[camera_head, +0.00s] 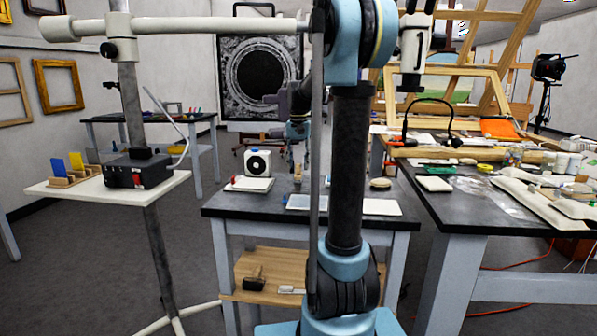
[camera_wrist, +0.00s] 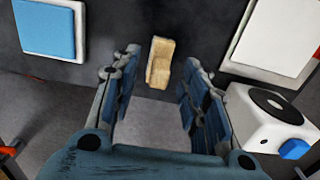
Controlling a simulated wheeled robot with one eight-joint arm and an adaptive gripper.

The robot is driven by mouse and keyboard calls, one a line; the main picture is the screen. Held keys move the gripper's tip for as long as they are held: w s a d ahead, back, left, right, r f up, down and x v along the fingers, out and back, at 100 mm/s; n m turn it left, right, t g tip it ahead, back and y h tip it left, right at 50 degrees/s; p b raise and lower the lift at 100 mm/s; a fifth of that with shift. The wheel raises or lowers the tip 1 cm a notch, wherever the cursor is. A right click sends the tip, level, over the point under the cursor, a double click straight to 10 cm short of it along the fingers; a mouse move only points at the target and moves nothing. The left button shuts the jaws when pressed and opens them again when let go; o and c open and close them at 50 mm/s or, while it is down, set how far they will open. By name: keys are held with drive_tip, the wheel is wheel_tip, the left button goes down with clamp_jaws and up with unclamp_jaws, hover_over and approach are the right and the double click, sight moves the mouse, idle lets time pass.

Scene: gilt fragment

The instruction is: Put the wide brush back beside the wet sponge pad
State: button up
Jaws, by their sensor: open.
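The wide brush appears to be the tan, block-like piece (camera_wrist: 160,62) between my fingertips in the wrist view. It also seems to show as a small brownish upright shape (camera_head: 297,174) on the dark table in the head view. My gripper (camera_wrist: 161,58) is open, its fingers on either side of the tan piece with gaps visible. In the head view it (camera_head: 298,148) hangs above the table, partly behind my arm. A blue pad (camera_wrist: 47,27), likely the wet sponge pad, lies in a white tray at the wrist view's upper left; it also shows in the head view (camera_head: 299,202).
A white device with a black disc (camera_wrist: 270,118) stands close to my gripper's right side in the wrist view. A white sheet (camera_wrist: 277,37) lies beyond it. In the head view, a cluttered workbench (camera_head: 470,222) stands right, and a side stand (camera_head: 60,193) left.

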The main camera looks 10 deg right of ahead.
sight(298, 164)
wheel_tip(298, 164, up, 9)
drive_tip(key=shift+f, duration=0.15)
idle(0.4)
